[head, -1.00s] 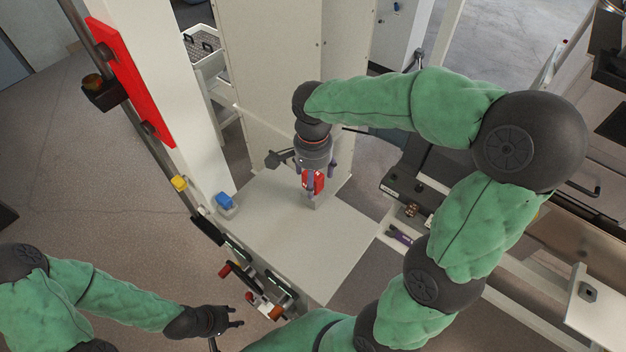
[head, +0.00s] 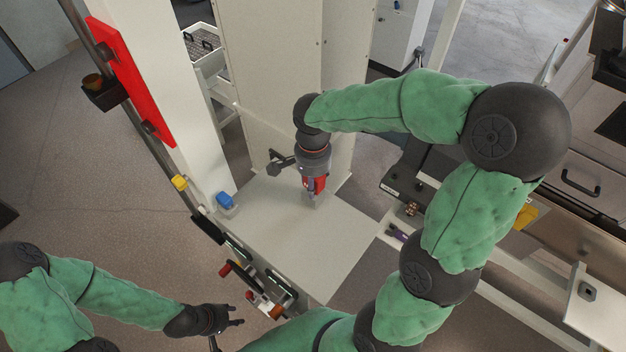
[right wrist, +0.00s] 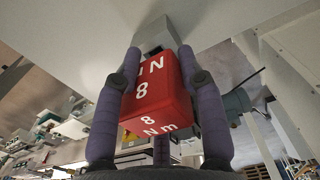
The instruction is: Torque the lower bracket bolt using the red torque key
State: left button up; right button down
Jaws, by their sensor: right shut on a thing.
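The red torque key (head: 319,185) is held in my right gripper (head: 314,190), low over the back of the pale table top. In the right wrist view the key (right wrist: 158,85) is a red block marked "8 Nm", with the purple fingers of the right gripper (right wrist: 160,95) shut around it. Its far end points at a grey block (right wrist: 153,38) on a pale surface; I cannot tell whether they touch. The lower bracket bolt cannot be made out. My left gripper (head: 238,314) is empty at the lower left, its fingers apart, away from the key.
A blue item (head: 225,201) and a yellow item (head: 180,183) sit by the table's left edge. Handles and fittings (head: 262,295) line its front left edge. A red panel (head: 130,80) is on the post. The middle of the table top (head: 290,240) is clear.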

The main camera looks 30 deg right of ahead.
notch_tip(320, 180, up, 10)
jog(key=shift+s, duration=0.1)
dwell(0.4)
jog(key=c, duration=1.5)
grip_release()
grip_shut()
